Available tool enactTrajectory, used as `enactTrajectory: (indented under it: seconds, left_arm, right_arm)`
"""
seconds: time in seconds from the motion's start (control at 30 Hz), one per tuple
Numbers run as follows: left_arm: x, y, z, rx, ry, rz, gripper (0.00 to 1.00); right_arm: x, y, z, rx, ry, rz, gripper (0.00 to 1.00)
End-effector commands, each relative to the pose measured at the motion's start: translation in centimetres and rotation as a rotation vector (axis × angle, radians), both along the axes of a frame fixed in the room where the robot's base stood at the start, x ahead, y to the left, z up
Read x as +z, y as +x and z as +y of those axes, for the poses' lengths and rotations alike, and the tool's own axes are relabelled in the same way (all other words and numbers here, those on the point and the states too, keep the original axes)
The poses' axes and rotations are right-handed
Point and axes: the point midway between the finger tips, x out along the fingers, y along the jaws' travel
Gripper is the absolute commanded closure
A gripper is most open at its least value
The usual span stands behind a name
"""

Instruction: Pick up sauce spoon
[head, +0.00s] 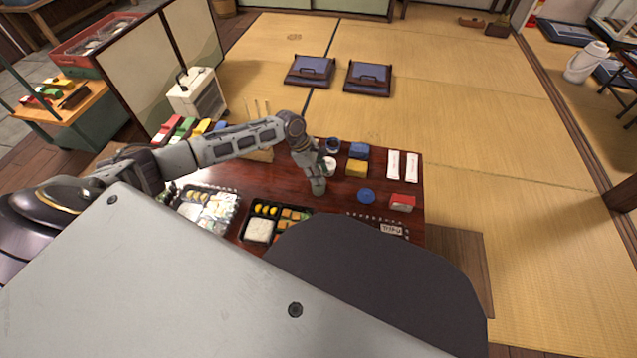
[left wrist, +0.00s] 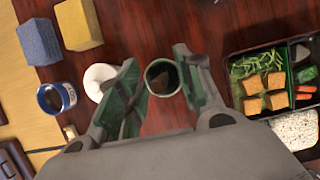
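My left gripper (head: 318,187) points down over the dark red table (head: 340,201) in the head view. In the left wrist view its two fingers (left wrist: 157,58) are apart, so it is open. A small round dark green cup with something brown in it (left wrist: 162,77) shows between the fingers, and I cannot tell whether they touch it. I cannot make out a sauce spoon for sure in either view. My right gripper is not in view.
A white round piece (left wrist: 98,76) and a blue-and-white cup (left wrist: 57,97) stand beside the left finger. A blue block (left wrist: 39,41) and a yellow block (left wrist: 78,24) are beyond. A black bento box (left wrist: 236,87) lies close on the right.

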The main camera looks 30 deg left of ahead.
Motion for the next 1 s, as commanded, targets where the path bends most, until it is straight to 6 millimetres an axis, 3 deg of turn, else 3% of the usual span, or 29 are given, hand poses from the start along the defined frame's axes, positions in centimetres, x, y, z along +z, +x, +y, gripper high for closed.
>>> enactTrajectory:
  seconds: [0.3,0.6,1.0]
  left_arm:
    - [0.04,0.0,0.01,0.0,0.0,0.0,0.64]
    - [0.04,0.0,0.01,0.0,0.0,0.0,0.99]
    - [0.14,0.0,0.02,0.0,0.0,0.0,0.99]
  right_arm:
    - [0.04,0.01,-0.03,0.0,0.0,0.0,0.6]
    - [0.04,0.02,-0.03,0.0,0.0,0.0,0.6]
    - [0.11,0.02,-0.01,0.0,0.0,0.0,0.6]
